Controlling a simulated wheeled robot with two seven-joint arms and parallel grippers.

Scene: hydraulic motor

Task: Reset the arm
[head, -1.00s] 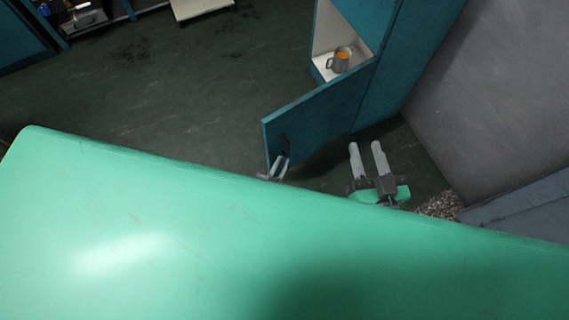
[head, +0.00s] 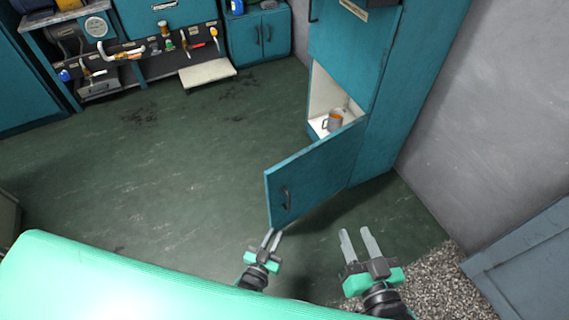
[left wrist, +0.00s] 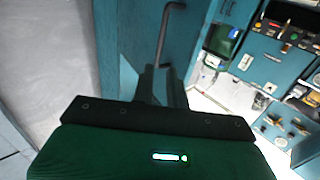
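My left gripper (head: 272,238) is in front of the open cabinet door (head: 315,178), just below its dark handle (head: 286,198). Its two fingers show a narrow gap with nothing between them. In the left wrist view the fingers (left wrist: 160,85) point toward the door, and the handle (left wrist: 165,38) shows beyond them, apart from the fingers. My right gripper (head: 358,240) is to the right, open and empty, with its fingers clearly apart above the floor.
A grey mug with orange inside (head: 335,120) stands in the teal cabinet's open lower compartment. A grey wall (head: 460,120) and a blue-grey panel (head: 525,265) are at the right. A tool bench (head: 130,60) is far left. Open green floor (head: 150,160) lies between.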

